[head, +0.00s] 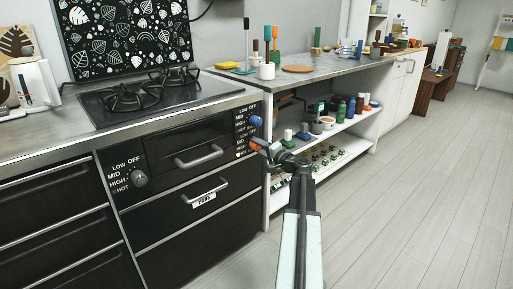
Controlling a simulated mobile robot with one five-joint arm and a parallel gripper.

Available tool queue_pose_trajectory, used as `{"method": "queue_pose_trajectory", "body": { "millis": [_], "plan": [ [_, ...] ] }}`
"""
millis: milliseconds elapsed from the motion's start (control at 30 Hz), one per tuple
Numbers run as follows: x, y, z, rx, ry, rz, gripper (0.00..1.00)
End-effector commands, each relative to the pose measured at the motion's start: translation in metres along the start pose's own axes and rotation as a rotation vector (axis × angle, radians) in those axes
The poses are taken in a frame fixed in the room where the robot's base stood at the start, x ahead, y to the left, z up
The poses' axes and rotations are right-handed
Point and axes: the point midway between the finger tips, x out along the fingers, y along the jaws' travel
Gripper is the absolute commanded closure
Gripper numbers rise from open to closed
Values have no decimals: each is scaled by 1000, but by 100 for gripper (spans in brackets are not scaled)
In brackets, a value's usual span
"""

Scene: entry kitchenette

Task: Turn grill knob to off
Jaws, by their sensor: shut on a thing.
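The black oven front has a silver knob (139,178) on its left panel, with LOW, OFF, MID, HIGH and HOT printed around it. The right panel has a blue knob (256,121) with similar printing, and a second set of printing below it. My gripper (261,146) is at this lower right set, just below the blue knob, and shut on a knob there. My gripper mostly hides that knob, so its pointer setting cannot be read. No readable label tells which knob is the grill's.
The oven handle (199,156) and drawer handle (205,194) stick out left of my gripper. A black gas hob (150,95) is above. Open shelves (325,145) with bottles and small items are close on the right. The wooden floor (420,190) at right is clear.

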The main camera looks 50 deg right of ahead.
Motion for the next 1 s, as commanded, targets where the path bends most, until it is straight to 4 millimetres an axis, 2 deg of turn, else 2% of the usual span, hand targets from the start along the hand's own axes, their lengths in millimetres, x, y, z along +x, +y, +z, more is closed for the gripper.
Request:
{"method": "queue_pose_trajectory", "body": {
  "millis": [533, 567, 633, 1000],
  "plan": [
    [-1, 1, -3, 28, 7, 1, 100],
    [-1, 1, -3, 28, 8, 1, 60],
    [-1, 1, -3, 28, 7, 1, 41],
    [-4, 0, -2, 26, 5, 1, 41]
  ]
}}
